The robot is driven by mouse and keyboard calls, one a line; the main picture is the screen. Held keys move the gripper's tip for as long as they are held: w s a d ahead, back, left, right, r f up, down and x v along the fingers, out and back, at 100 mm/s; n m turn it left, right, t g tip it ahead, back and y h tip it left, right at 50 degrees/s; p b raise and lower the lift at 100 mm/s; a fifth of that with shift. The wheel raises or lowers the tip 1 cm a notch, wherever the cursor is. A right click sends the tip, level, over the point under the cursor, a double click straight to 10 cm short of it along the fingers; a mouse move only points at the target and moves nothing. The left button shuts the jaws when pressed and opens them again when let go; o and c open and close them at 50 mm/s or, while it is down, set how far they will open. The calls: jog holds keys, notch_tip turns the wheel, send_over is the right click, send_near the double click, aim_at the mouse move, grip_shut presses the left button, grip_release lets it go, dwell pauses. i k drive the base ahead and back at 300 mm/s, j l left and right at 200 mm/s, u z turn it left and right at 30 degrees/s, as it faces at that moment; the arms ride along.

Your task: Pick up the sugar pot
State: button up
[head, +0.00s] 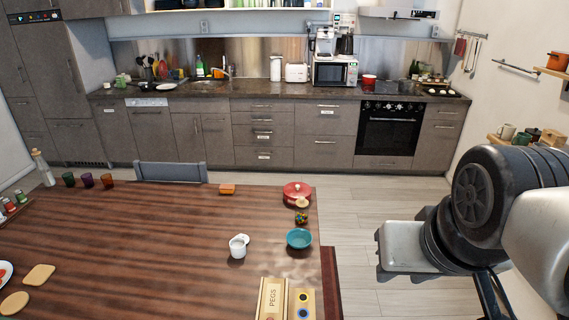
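A small white pot (238,247) stands on the wooden table (130,240), left of a teal bowl (299,239). A pale round piece like a lid shows at its upper right; I cannot tell whether it rests on the pot or beside it. This looks like the sugar pot, though no label is readable. My arm comes in from the right, with what looks like my gripper (402,250) over the floor, right of the table and well apart from the pot. Its fingertips cannot be made out.
A red lidded pot (297,192), a small dark jar (301,217) and a box marked PEGS (271,298) stand near the table's right edge. An orange block (227,189) lies at the back. A chair (170,171) stands behind. The table's middle is clear.

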aim_at(237, 247)
jog(key=i+l+u, duration=0.1)
jog(key=l+u, duration=0.15)
jog(key=l, duration=0.25)
jog(key=l+u, duration=0.2)
jog(key=l, duration=0.35)
jog(key=i+l+u, duration=0.25)
jog(key=l+u, duration=0.25)
jog(key=i+l+u, duration=0.2)
jog(key=l, duration=0.3)
jog(key=i+l+u, duration=0.45)
jog(key=l, duration=0.15)
jog(key=l+u, duration=0.2)
jog(key=i+l+u, duration=0.2)
jog(key=i+l, duration=0.6)
